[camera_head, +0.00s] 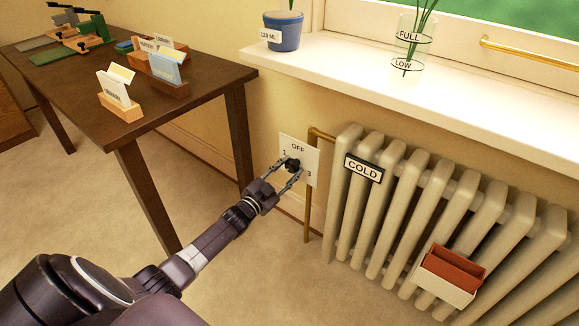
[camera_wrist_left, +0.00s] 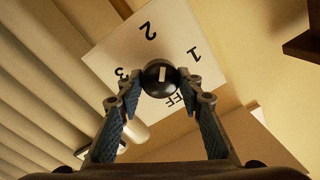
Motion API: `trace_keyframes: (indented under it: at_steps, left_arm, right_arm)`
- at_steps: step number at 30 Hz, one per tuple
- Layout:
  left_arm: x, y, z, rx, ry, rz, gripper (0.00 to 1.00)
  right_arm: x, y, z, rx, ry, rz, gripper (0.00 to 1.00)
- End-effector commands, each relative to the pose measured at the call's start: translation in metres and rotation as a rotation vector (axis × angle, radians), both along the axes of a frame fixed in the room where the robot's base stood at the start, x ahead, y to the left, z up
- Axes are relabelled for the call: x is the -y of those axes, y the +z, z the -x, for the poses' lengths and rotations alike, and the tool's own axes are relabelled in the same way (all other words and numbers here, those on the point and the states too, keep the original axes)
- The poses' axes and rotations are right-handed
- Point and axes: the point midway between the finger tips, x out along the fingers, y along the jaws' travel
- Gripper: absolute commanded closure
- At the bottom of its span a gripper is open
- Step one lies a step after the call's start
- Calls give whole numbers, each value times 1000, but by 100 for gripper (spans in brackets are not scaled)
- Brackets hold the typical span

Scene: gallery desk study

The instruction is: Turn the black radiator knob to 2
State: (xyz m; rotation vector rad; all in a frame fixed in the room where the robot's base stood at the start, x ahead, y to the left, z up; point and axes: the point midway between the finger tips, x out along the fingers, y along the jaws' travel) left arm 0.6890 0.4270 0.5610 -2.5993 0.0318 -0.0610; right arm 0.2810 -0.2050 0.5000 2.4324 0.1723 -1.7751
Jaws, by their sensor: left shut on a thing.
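The black radiator knob (camera_head: 293,164) sits on a white dial plate (camera_head: 312,157) on the wall, left of the radiator. In the head view the plate shows OFF at the top, 1 at left and 3 at right. The left wrist view shows the plate (camera_wrist_left: 110,58) turned over, with 2 at the top, and the round knob (camera_wrist_left: 160,78) with a short white mark. The mark runs roughly along the OFF-to-2 line; which end points is unclear. My left gripper (camera_head: 288,171) is shut on the knob, one finger on each side. My right gripper is not in view.
The ribbed radiator (camera_head: 400,205) stands close at right, with a COLD sign (camera_head: 364,168) and a box (camera_head: 450,278) on it. A brass pipe (camera_head: 308,205) runs beside the plate. A dark table (camera_head: 165,100) stands at left; a windowsill (camera_head: 430,95) is above.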

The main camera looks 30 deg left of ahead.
Motion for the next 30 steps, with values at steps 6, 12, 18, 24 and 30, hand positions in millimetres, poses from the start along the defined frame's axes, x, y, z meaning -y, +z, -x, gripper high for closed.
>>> trace_keyframes:
  at_steps: [6, 12, 18, 24, 30]
  left_arm:
    - [-1, 1, 0, -15, 2, 165, 90]
    - [-2, 1, 0, -23, 2, 271, 90]
    - [-2, 0, 0, -27, 2, 329, 90]
    - [-2, 0, 0, -29, 2, 350, 90]
    - [-2, 0, 0, -30, 2, 350, 90]
  right_arm:
    - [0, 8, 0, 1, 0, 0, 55]
    - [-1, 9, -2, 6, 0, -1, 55]
    - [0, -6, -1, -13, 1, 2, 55]
    - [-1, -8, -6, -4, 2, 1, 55]
    - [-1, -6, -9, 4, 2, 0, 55]
